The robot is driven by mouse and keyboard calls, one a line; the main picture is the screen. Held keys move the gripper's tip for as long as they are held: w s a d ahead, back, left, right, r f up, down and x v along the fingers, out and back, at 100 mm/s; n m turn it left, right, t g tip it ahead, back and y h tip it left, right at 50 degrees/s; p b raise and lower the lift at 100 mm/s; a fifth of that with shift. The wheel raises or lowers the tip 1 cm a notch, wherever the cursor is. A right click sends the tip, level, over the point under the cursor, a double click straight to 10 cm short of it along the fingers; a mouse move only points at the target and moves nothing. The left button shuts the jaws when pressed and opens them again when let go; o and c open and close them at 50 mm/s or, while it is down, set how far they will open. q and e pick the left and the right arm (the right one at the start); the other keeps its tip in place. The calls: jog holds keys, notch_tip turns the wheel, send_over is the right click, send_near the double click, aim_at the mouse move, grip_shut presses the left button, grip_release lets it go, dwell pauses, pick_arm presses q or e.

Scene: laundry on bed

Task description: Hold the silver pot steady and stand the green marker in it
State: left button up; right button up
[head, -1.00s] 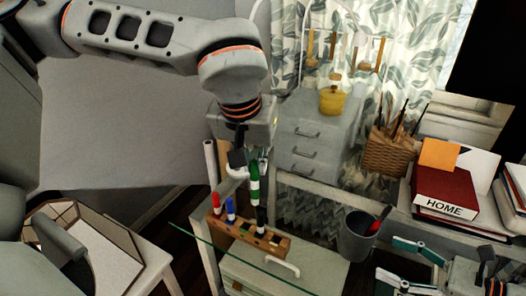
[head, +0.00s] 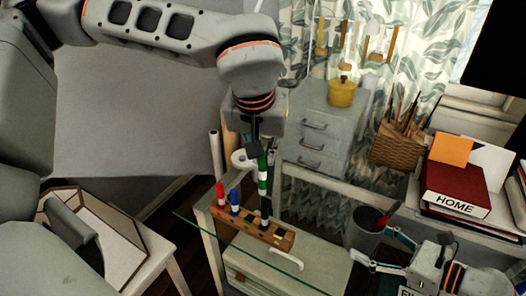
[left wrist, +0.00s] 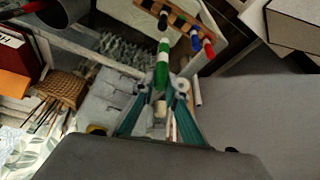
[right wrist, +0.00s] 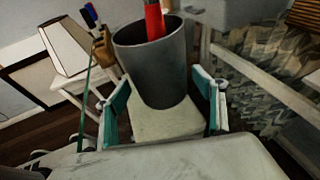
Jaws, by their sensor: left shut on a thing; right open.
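The silver pot (head: 366,240) is a dark grey cup standing upright at the front right, with a red thing (head: 388,214) inside. My right gripper (head: 388,250) is open, its teal fingers on either side of the pot. The right wrist view shows the pot (right wrist: 160,70) between and just beyond the fingertips. My left gripper (head: 258,152) is shut on the green marker (head: 262,182), which hangs roughly upright over the wooden marker block (head: 240,228). The marker also shows in the left wrist view (left wrist: 162,70). Its lower end overlaps a black marker, so I cannot tell its clearance.
Red (head: 220,194) and blue (head: 234,204) markers stand in the block. A wicker basket (head: 397,148) and a red HOME book (head: 455,188) are behind and right of the pot. A glass edge (head: 250,256) crosses in front of the block.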

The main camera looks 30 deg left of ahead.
pick_arm(q)
jog(key=shift+f, duration=0.25)
pick_arm(e)
jog(key=shift+x, duration=0.85)
jog(key=shift+d, duration=0.1)
jog(key=c, duration=0.8)
jog(key=shift+o, duration=0.3)
pick_arm(q)
jog(key=w+d+r+m+h, duration=0.1)
jog(key=w+d+r+m, duration=0.2)
jog(key=d, duration=0.9)
jog(key=w+d+r, duration=0.3)
jog(key=w+d, duration=0.2)
jog(key=d, duration=0.8)
notch_tip(320, 180, down, 13)
jog(key=shift+a+f, duration=0.2)
jog(key=shift+a, duration=0.05)
